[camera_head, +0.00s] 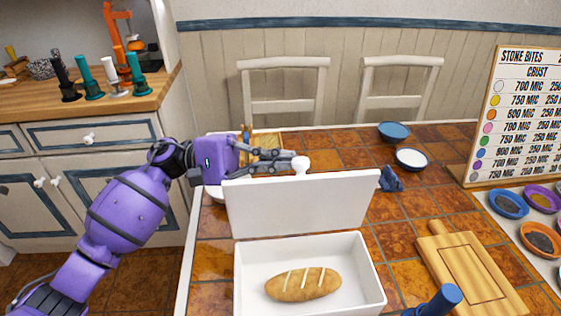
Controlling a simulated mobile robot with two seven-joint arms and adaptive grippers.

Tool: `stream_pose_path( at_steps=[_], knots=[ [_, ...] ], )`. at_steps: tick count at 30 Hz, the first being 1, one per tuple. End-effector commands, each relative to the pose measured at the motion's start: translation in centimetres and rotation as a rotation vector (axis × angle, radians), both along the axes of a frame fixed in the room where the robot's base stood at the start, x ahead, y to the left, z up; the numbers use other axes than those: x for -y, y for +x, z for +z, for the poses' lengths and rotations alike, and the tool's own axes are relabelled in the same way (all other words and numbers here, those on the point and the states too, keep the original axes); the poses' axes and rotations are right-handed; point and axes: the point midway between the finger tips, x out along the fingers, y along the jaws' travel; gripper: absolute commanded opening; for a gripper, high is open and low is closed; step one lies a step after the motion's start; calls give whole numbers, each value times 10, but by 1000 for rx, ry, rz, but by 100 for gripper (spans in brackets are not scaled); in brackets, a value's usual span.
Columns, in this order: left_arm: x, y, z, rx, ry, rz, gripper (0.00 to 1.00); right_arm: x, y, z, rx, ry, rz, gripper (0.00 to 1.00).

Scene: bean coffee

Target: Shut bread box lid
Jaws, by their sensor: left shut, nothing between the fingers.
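The white bread box (378,283) stands on the tiled table with a loaf of bread (303,284) inside. Its white lid (300,206) is raised nearly upright at the back edge of the box. A round white knob (300,164) shows at the lid's top edge. My left gripper (292,162) is shut and empty, level with the lid's top edge, with its fingertips beside the knob. I cannot tell whether they touch it. My right gripper is not in view.
A wooden cutting board (470,272) lies right of the box, with a blue cylindrical object (440,300) in front. A blue bowl (394,131), a white-topped bowl (411,159) and a dark blue item (390,180) are behind. A menu board (515,110) and small bowls (508,204) line the right.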

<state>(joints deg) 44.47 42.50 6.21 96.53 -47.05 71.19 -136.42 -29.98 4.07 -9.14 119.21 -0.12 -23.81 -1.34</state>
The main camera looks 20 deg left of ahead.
Motion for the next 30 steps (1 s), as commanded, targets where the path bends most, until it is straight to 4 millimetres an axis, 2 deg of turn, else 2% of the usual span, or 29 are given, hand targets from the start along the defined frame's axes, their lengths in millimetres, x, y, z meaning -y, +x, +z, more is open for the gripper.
stream_pose_path(
  at_steps=[1, 8, 17, 22, 27, 30],
  knots=[
    [2, -5, -3, 28, 12, -2, 0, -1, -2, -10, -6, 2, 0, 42],
    [14, -31, 3, 209, 87, -3, 0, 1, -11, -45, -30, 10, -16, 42],
    [28, -64, 7, 439, 185, -1, 0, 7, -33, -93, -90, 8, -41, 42],
    [33, -76, 8, 537, 226, -1, 0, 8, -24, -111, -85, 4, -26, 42],
    [35, -83, 9, 600, 252, -1, 0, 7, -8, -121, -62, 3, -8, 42],
    [36, -86, 9, 624, 262, 0, 0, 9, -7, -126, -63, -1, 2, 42]
  ],
)
